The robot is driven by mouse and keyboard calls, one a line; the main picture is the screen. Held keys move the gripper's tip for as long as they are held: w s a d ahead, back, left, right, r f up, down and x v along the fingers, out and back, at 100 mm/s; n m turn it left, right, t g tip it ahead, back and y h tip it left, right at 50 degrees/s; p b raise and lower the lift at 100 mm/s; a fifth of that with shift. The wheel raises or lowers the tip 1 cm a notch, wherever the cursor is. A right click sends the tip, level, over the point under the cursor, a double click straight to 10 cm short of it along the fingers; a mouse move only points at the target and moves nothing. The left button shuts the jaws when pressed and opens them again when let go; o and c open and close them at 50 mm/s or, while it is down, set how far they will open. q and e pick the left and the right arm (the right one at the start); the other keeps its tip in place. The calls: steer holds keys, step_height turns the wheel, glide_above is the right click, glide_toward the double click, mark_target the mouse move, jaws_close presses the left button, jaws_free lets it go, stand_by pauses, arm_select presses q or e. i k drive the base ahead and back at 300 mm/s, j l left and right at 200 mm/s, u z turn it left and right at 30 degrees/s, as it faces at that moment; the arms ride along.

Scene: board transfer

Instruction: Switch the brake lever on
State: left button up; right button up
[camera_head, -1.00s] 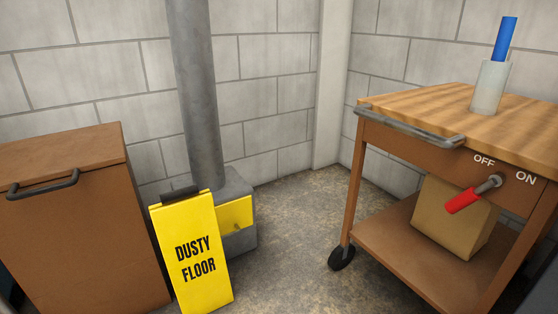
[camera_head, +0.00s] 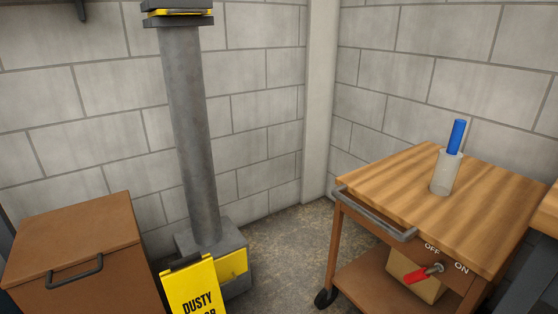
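The brake lever (camera_head: 416,276) has a red handle on a grey pivot and sits on the front side of the wooden cart (camera_head: 400,180). Its red end points down and left, on the side of the OFF label (camera_head: 432,248). The ON label (camera_head: 461,267) is to the right of the pivot. Neither of my grippers shows in the head view.
A cardboard box (camera_head: 405,268) is on the cart's lower shelf. A grey handle (camera_head: 375,215) runs along the cart's edge. A grey cup (camera_head: 446,173) with a blue stick stands on top. A yellow sign (camera_head: 195,287), grey column (camera_head: 190,130) and brown bin (camera_head: 75,240) stand left.

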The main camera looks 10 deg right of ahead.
mark_target(422, 274)
steer(key=z, duration=1.25)
